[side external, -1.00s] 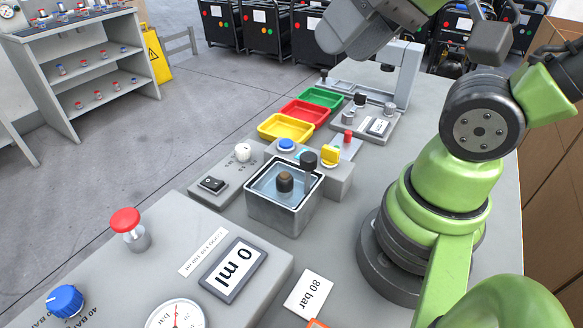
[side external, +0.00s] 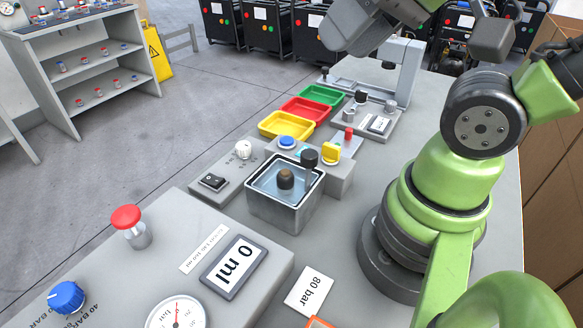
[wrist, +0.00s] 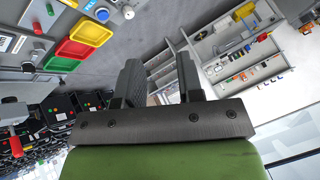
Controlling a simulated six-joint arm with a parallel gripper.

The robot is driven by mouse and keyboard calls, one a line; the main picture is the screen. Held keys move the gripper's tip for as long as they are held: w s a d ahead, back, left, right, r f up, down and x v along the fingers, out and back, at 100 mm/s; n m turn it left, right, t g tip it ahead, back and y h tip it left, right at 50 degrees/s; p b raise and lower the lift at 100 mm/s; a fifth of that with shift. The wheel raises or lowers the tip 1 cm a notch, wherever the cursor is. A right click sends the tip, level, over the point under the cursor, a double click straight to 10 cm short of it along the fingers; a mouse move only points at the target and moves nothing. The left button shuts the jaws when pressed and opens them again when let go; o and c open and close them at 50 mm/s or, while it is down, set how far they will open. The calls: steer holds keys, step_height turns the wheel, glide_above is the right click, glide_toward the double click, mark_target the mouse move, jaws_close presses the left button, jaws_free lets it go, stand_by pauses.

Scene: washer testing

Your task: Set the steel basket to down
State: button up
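A square steel tank (side external: 282,210) with clear liquid stands on the bench in front of the trays. A dark, brownish cylindrical piece (side external: 286,179) sits in its middle. A black knob (side external: 310,157) on a short stem rises at the tank's far right corner. The steel basket itself cannot be told apart from the tank, so its height is unclear. My gripper (wrist: 161,82) shows two dark fingers spread apart with nothing between them in the wrist view. My arm's end is high at the top of the side external view, well away from the tank.
Yellow (side external: 287,125), red (side external: 307,110) and green (side external: 322,95) trays lie behind the tank. A blue button (side external: 287,142), a yellow knob (side external: 330,152) and a black switch (side external: 213,181) surround it. A display reading 0 ml (side external: 234,266) is in front. Space above the tank looks clear.

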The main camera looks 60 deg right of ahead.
steer(key=shift+w, duration=0.1)
steer(key=c, duration=0.3)
steer(key=shift+w+n+g, duration=0.15)
steer(key=shift+n+g, duration=0.15)
steer(key=shift+n, duration=0.6)
jaws_close()
steer(key=n+g+h, duration=0.2)
steer(key=n+g, duration=0.5)
steer(key=n, duration=1.3)
glide_toward(308, 152)
step_height(308, 152, down, 8)
steer(key=shift+r, duration=0.2)
steer(key=shift+f, duration=2.05)
